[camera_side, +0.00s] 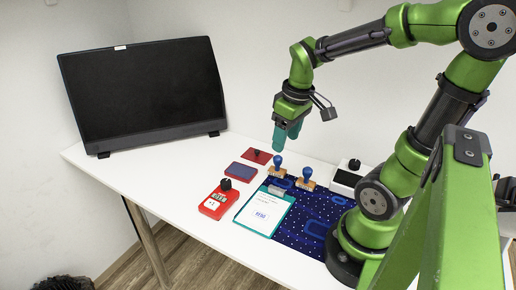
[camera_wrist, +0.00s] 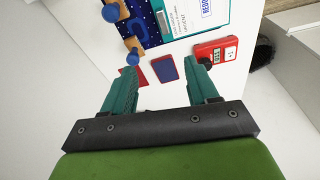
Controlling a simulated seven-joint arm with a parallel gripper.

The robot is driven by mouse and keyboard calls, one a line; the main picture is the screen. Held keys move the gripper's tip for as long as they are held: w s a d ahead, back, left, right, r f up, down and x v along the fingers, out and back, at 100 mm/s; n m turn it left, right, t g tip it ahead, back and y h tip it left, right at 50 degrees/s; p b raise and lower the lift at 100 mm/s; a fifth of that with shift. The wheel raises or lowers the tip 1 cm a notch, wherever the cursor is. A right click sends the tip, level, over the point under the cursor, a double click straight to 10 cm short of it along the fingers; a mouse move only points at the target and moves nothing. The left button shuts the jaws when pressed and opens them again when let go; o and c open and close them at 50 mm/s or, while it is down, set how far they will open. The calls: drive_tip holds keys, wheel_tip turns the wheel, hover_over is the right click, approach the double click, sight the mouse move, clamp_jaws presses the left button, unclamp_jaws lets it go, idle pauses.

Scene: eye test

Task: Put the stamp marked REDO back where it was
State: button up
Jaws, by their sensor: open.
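Two wooden stamps with blue knobs stand at the mat's upper left in the side view, a left stamp (camera_side: 278,170) and a right stamp (camera_side: 306,179). The wrist view shows their blue knobs (camera_wrist: 132,59) and wooden bases. I cannot read which is marked REDO. A teal clipboard (camera_side: 244,216) holds a paper (camera_side: 264,207) with a blue REDO print. A red-and-blue ink pad (camera_side: 241,171) lies to its left; it also shows in the wrist view (camera_wrist: 167,68). My gripper (camera_side: 288,140) is open and empty, above the desk's back part, apart from the stamps (camera_wrist: 163,75).
A dark blue patterned mat (camera_side: 297,228) lies under the clipboard. A red counter (camera_side: 214,206), a flat red piece (camera_side: 250,155) and a white box with a black knob (camera_side: 343,183) stand nearby. A large black monitor (camera_side: 145,90) fills the left. The white desk (camera_side: 165,175) is clear before it.

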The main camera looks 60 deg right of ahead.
drive_tip(key=a+r+m+t+y, duration=0.2)
drive_tip(key=a+r+t, duration=0.3)
drive_tip(key=a, duration=0.7)
drive_tip(key=shift+s+r+m, duration=0.3)
drive_tip(key=shift+r, duration=0.45)
drive_tip(key=shift+c, duration=0.4)
